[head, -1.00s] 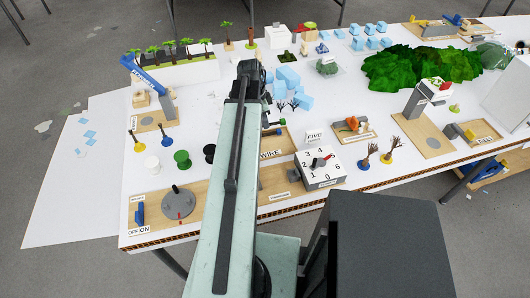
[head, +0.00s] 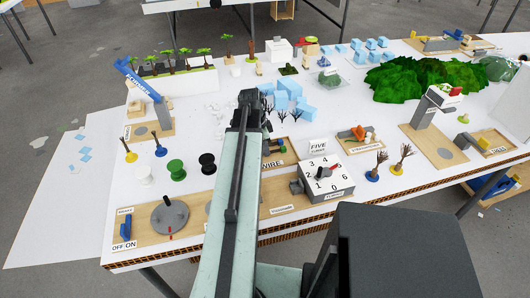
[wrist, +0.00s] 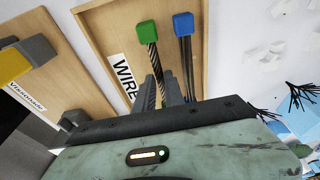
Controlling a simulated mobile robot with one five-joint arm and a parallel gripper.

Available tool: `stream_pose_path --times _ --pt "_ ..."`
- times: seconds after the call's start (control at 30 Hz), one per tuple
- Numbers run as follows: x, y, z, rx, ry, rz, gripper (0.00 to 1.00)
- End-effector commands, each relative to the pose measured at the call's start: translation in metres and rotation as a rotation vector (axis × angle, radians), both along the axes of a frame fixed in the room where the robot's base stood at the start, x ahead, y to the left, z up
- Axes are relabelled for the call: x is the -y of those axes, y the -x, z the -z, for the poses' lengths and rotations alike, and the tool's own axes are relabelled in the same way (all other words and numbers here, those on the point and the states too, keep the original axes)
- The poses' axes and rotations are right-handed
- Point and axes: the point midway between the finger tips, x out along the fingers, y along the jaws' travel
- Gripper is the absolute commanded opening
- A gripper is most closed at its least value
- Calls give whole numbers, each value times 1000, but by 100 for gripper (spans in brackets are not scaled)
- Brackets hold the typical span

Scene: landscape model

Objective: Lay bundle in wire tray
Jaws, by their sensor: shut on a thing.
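My gripper (wrist: 166,92) is shut on a dark, twisted bundle with a green end cap (wrist: 147,32), in the wrist view. The bundle is over the wooden tray labelled WIRE (wrist: 95,25); I cannot tell whether it touches the tray floor. A second bundle with a blue cap (wrist: 184,24) lies beside it to the right. My arm hides the gripper's fingers and the tray's left part there.
A white numbered dial box (head: 326,184) and the FIVE sign (head: 319,145) stand close right of the tray. Black (head: 207,162) and green (head: 175,167) spools stand left of my arm. Blue blocks (head: 283,101) and small bare trees are behind the tray.

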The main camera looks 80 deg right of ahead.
Motion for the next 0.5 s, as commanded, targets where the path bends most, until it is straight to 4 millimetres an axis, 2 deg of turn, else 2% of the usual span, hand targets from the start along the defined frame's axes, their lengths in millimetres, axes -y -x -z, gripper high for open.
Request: stream_pose_path --times 0.3,0.33,0.4,0.5 --pt "0 -1 3 0 0 -1 0" --pt "0 -1 3 0 0 -1 17" --pt "0 -1 2 0 0 -1 36" --pt "0 -1 2 0 0 -1 36"
